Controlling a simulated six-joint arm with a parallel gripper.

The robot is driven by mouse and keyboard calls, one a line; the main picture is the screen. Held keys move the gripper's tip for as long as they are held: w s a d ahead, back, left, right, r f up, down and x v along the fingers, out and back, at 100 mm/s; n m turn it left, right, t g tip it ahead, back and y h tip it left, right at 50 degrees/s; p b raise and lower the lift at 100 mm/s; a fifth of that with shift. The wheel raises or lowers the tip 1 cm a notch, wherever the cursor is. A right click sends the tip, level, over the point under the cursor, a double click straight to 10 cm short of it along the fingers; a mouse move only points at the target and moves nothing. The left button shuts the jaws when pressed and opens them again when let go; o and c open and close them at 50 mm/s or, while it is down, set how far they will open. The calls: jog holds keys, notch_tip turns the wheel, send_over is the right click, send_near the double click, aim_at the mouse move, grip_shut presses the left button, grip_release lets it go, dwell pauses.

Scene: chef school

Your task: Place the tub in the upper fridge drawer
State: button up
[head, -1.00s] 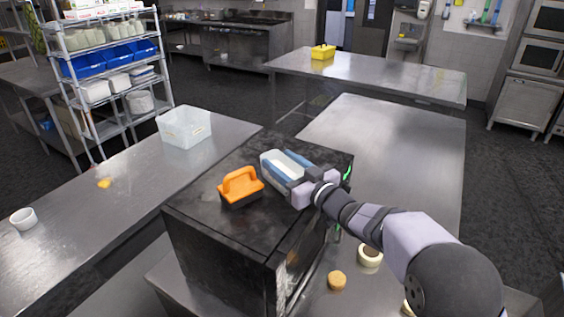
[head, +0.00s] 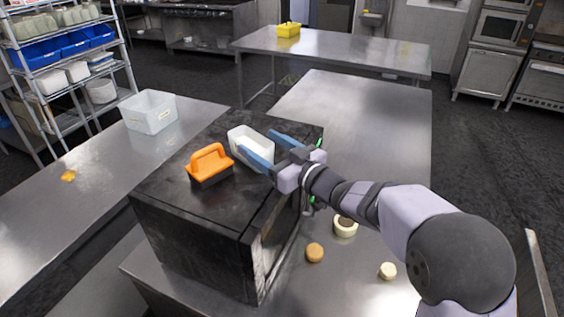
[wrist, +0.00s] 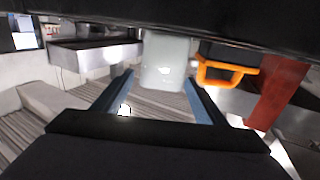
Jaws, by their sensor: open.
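The box's front faces right, is seen steeply and partly hidden by my arm; no drawer shows clearly.
An orange-handled block (head: 209,163) stands beside the tub on the box. A clear bin (head: 148,112) is on the left table. A tape roll (head: 345,226) and small round pieces (head: 314,252) lie on the right table. The table beyond the box is clear.

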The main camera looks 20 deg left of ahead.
jog(key=b+v, duration=0.2)
jog(key=v, duration=0.5)
jog(key=shift+s+d, duration=0.1)
